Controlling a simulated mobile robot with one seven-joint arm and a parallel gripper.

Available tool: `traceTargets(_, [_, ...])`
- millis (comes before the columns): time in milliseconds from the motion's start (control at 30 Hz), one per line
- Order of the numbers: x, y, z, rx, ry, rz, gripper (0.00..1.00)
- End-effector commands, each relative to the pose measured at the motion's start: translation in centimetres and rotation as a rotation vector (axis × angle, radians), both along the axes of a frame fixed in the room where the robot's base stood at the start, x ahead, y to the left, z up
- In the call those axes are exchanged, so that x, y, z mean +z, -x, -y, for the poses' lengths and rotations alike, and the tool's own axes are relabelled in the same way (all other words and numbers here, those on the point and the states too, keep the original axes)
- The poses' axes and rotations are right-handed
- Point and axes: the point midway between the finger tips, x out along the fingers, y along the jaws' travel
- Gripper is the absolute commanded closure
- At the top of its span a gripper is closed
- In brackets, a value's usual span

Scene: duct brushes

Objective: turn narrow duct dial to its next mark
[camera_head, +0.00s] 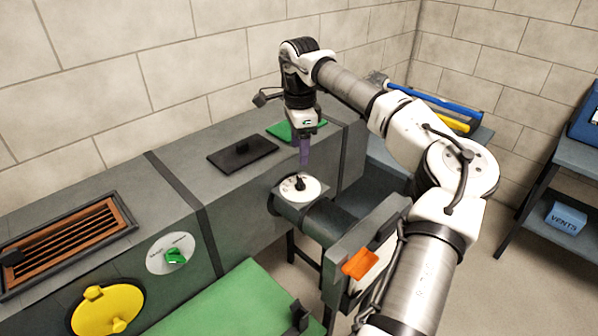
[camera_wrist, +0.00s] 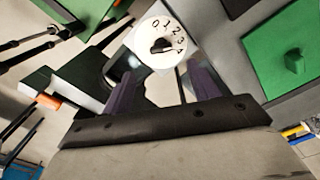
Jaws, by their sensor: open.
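The narrow duct dial (camera_head: 312,186) is a white disc with a black knob, on top of the narrow dark duct beside the large grey duct. In the wrist view the dial (camera_wrist: 148,34) shows the figures 0 to 4 around its black knob (camera_wrist: 160,45). I cannot tell for sure which mark the knob points to. My gripper (camera_head: 303,168) hangs over the dial, pointing down. In the wrist view my gripper (camera_wrist: 163,85) is open with two dark purple fingers apart, and nothing is between their tips. The dial lies beyond the fingertips in that view.
A second dial with a green knob (camera_head: 175,256) is on the large duct's front, near a yellow round cover (camera_head: 107,310). A black plate (camera_head: 243,153) and a green plate (camera_head: 283,131) lie on top. An orange piece (camera_head: 360,264) is right of the narrow duct.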

Motion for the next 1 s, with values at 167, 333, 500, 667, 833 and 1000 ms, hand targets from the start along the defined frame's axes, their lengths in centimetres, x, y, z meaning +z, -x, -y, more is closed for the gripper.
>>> traceTargets(167, [-3.8, 0.1, -0.1, 0.002, -0.003, -0.004, 0.4])
traceTargets(333, [-6.8, 0.1, -0.1, 0.002, -0.004, -0.002, 0.4])
traceTargets(500, [-8.6, 0.0, -0.1, 0.001, -0.003, 0.0, 0.4])
traceTargets(667, [-9.2, 0.1, -0.1, 0.002, -0.003, 0.0, 0.4])
traceTargets(833, [-9.3, 0.0, -0.1, 0.002, -0.003, 0.0, 0.4])
traceTargets(1000, [-9.2, 0.0, -0.1, 0.002, -0.003, 0.0, 0.57])
